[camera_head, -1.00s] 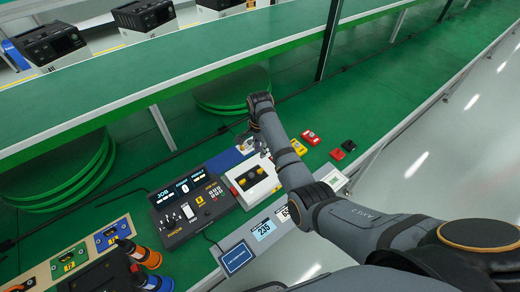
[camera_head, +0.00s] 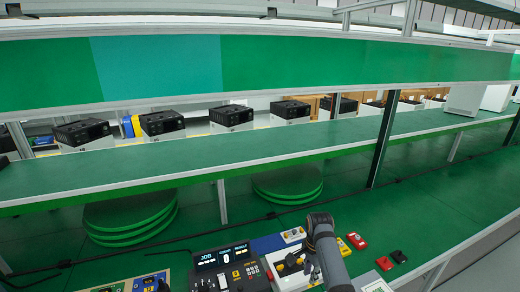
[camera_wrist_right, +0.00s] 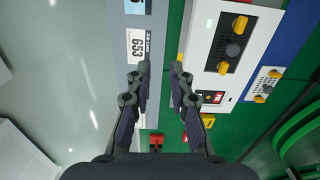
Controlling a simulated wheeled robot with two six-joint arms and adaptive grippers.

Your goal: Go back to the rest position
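My right arm comes in at the bottom of the head view, and its gripper (camera_head: 312,268) is small and dark beside the white box with yellow knobs (camera_head: 284,281). In the right wrist view the two fingers of this gripper (camera_wrist_right: 160,66) stand apart with nothing between them. Below them are the edge of the grey strip with a number label "653" (camera_wrist_right: 138,46) and the green bench top. The white box (camera_wrist_right: 232,40) lies to the right of the fingers, apart from them. My left gripper is in neither view.
A dark console with a JOB display (camera_head: 228,262) stands left of the white box. Red blocks (camera_head: 357,241) and a black block (camera_head: 399,257) lie right of my arm. A long green conveyor (camera_head: 270,147) runs behind, with dark-topped machines (camera_head: 162,124) beyond it. Round green turntables (camera_head: 130,217) sit below.

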